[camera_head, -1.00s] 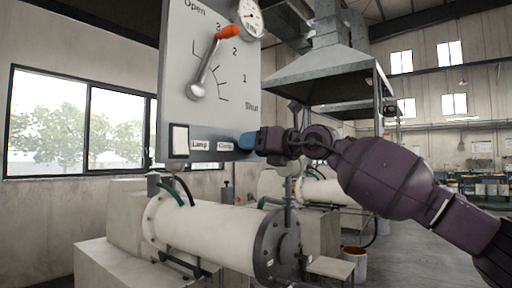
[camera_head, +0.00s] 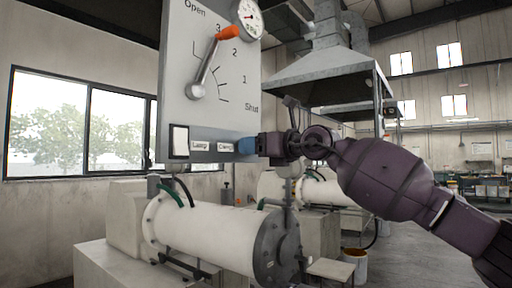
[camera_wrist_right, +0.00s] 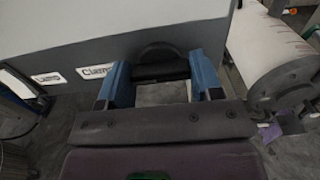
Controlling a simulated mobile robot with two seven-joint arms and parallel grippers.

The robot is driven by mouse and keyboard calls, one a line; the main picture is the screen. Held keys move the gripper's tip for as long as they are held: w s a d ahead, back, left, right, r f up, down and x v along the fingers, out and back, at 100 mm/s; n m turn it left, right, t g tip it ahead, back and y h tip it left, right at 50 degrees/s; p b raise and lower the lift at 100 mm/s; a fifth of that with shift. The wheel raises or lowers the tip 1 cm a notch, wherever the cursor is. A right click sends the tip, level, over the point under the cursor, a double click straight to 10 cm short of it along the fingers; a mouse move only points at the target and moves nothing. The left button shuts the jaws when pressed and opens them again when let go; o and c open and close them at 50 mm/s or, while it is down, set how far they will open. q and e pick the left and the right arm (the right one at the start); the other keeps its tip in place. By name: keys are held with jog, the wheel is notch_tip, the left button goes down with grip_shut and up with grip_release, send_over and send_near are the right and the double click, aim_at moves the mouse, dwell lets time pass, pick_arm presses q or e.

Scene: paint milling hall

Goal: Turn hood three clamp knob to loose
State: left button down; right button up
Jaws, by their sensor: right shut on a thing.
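A grey hood control panel (camera_head: 205,75) stands in the middle of the head view, with a lever (camera_head: 210,65) and printed labels, one reading "Clamp" (camera_head: 225,147). My right gripper (camera_head: 246,146) is at the panel's lower right edge, beside that label. In the right wrist view, the blue fingers of my gripper (camera_wrist_right: 160,80) are on either side of the dark clamp knob (camera_wrist_right: 160,71) and shut on it. The knob is hidden by my gripper in the head view, and its turn setting cannot be read. My left gripper is not in view.
The lever's orange handle points up right, near the marks 2 and 3. A gauge (camera_head: 249,16) sits at the panel's top right. A white mill cylinder (camera_head: 210,232) lies below the panel. A metal hood (camera_head: 325,75) hangs behind my right arm.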

jog(key=o, duration=0.7)
jog(key=shift+f, duration=0.1)
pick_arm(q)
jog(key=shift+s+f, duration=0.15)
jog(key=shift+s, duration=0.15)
pick_arm(e)
jog(key=shift+o, duration=1.1)
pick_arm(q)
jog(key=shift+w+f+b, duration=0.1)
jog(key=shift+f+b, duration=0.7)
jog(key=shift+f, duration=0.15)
pick_arm(e)
jog(key=v, duration=1.1)
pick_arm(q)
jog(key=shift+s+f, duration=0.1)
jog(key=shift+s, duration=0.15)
pick_arm(e)
jog(key=shift+w+a, duration=0.1)
